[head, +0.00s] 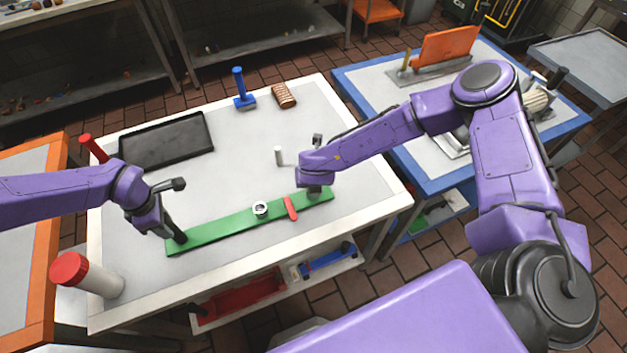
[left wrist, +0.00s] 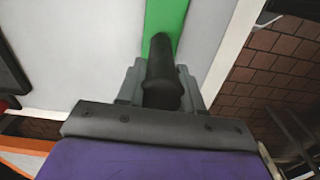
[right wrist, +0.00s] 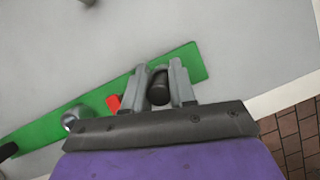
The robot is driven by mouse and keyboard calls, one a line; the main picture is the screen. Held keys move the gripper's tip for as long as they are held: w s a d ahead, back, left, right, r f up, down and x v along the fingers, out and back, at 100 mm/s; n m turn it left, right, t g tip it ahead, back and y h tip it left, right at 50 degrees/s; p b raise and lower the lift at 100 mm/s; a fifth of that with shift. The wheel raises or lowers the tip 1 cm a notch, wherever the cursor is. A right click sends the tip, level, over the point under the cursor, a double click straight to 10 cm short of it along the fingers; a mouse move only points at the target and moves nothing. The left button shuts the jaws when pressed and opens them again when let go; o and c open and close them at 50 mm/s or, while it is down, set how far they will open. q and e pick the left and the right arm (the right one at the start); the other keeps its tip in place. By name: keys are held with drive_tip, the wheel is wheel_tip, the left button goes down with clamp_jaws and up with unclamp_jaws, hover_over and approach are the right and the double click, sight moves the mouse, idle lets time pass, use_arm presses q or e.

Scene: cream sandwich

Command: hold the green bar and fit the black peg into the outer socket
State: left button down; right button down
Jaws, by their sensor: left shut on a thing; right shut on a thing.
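The green bar (head: 215,230) lies across the front of the white table; it also shows in the left wrist view (left wrist: 166,17) and the right wrist view (right wrist: 45,128). My left gripper (head: 173,228) is shut on a dark upright handle (left wrist: 162,75) at the bar's left end. My right gripper (head: 315,188) is shut on the black peg (right wrist: 158,87) over the bar's right end. The outer socket is hidden under the peg and fingers, so I cannot tell how deep the peg sits.
A small white post (head: 279,156) stands behind the bar. A black tray (head: 166,141), a blue stand (head: 243,92) and a brown ridged block (head: 284,95) are farther back. A red-capped white cylinder (head: 100,280) is at the front left.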

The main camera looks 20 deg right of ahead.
drive_tip(key=c, duration=0.9)
unclamp_jaws()
drive_tip(key=shift+s+d+f, duration=0.1)
drive_tip(key=shift+s+f, duration=0.4)
drive_tip(key=shift+f, duration=0.1)
drive_tip(key=w+v, duration=0.1)
drive_tip(key=v, duration=1.1)
drive_tip(key=shift+r, duration=0.7)
drive_tip(key=shift+w, duration=0.1)
drive_tip(key=s+d+f+n+h, duration=0.1)
drive_tip(key=s+d+f+n, duration=0.2)
drive_tip(key=s+f+n, duration=0.6)
drive_tip(key=s+d+f+n+h, duration=0.1)
drive_tip(key=s+d+f+n, duration=0.1)
drive_tip(key=s+f+n, duration=0.7)
drive_tip(key=s+d+n+g, duration=0.1)
drive_tip(key=s+d+n, duration=0.4)
drive_tip(key=n, duration=0.9)
drive_tip(key=shift+s+d+r+n, duration=0.15)
drive_tip(key=shift+s+d+n, duration=0.2)
drive_tip(key=shift+d, duration=0.5)
drive_tip(key=shift+w, duration=0.1)
